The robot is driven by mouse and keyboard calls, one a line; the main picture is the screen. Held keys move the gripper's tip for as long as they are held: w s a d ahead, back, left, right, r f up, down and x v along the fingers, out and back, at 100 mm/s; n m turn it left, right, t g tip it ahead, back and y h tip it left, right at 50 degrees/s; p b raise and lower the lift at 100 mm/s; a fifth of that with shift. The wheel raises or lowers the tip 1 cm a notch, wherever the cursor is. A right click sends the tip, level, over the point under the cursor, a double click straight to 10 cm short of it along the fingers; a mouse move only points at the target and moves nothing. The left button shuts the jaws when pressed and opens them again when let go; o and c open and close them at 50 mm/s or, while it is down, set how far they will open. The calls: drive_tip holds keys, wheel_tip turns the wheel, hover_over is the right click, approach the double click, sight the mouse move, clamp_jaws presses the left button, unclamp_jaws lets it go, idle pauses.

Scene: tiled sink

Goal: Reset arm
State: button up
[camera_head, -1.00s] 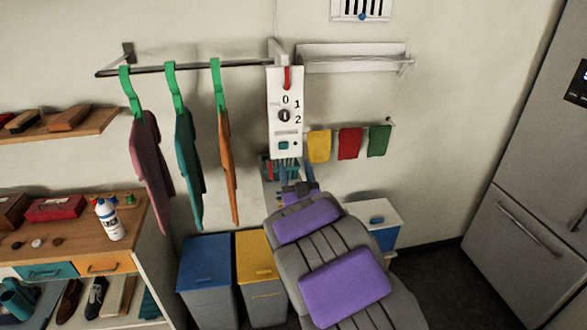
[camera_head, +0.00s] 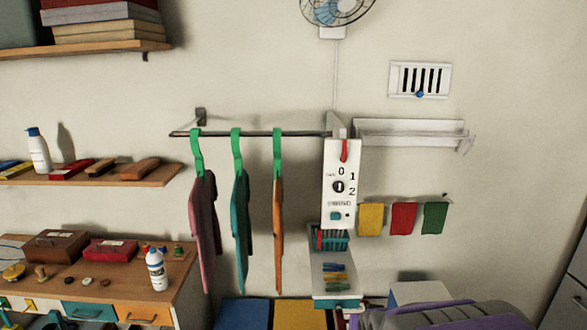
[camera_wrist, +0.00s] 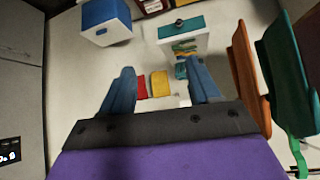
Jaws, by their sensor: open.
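My gripper (camera_wrist: 160,90) shows in the wrist view as two blue fingers spread apart, with nothing between their tips. Red and yellow cloths show beyond the gap. In the head view my grey and purple arm (camera_head: 445,316) lies low along the bottom right edge, partly cut off by the frame. I cannot make out the fingers there.
A white control panel (camera_head: 341,185) hangs on the wall above a small tray of clips (camera_head: 334,297). Pink, teal and orange garments (camera_head: 278,235) hang from a rail at left. Yellow, red and green cloths (camera_head: 403,218) hang at right. A grey fridge (camera_head: 568,300) stands far right.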

drive_tip(key=s+a+n+g+y, duration=0.1)
drive_tip(key=s+g, duration=0.9)
drive_tip(key=s, duration=2.2)
drive_tip(key=shift+s+a+r+n, duration=0.2)
drive_tip(key=shift+a+r+n, duration=0.15)
drive_tip(key=shift+a, duration=0.45)
